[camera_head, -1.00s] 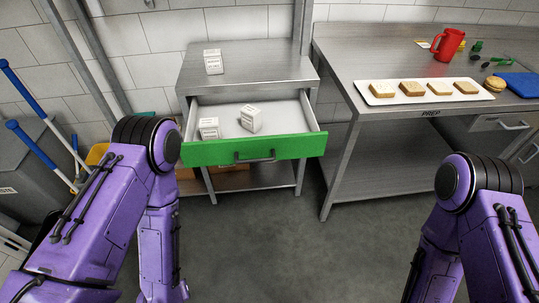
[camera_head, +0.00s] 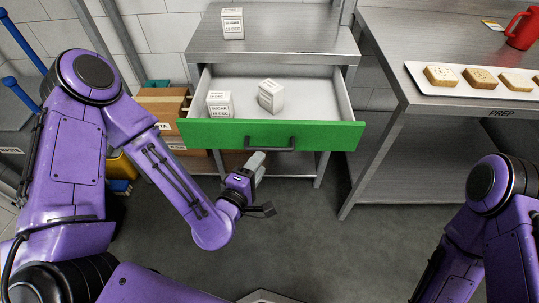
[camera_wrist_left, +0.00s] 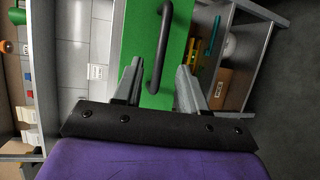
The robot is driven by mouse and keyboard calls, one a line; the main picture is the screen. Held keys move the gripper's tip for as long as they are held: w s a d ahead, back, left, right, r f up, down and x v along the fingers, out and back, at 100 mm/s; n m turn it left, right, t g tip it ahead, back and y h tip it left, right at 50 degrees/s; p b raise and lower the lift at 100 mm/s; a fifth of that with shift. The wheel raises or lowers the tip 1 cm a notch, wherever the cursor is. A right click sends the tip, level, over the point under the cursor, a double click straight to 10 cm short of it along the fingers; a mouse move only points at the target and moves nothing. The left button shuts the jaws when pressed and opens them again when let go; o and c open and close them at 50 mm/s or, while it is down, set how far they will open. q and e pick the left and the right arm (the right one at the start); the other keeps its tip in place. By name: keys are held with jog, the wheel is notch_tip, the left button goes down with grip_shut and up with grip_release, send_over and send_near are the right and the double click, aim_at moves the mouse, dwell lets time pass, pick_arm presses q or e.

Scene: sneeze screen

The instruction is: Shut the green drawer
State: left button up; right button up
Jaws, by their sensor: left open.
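The green drawer (camera_head: 330,135) stands pulled out from under a steel table, with a dark bar handle (camera_head: 270,145) on its front. Two small white sugar boxes lie inside it, one upright at the left (camera_head: 219,104) and one turned near the middle (camera_head: 271,95). My left gripper (camera_head: 257,162) is just below and in front of the handle, open and empty. In the left wrist view the fingers (camera_wrist_left: 158,85) point toward the green front, with the handle (camera_wrist_left: 161,48) beyond and between them; contact cannot be told. My right gripper is out of view; only its arm shows.
Another sugar box (camera_head: 232,23) stands on the steel table top (camera_head: 290,40). Cardboard boxes (camera_head: 165,105) sit left of the drawer. The prep table (camera_head: 440,150) at right holds a tray of bread slices (camera_head: 425,88) and a red mug (camera_head: 522,30). The floor in front is clear.

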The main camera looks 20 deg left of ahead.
aim_at(269, 148)
pick_arm(q)
jog(key=shift+p+x, duration=0.95)
jog(key=shift+x, duration=0.15)
jog(key=p+x, duration=0.1)
jog(key=x, duration=0.5)
jog(key=shift+s, duration=0.1)
grip_shut()
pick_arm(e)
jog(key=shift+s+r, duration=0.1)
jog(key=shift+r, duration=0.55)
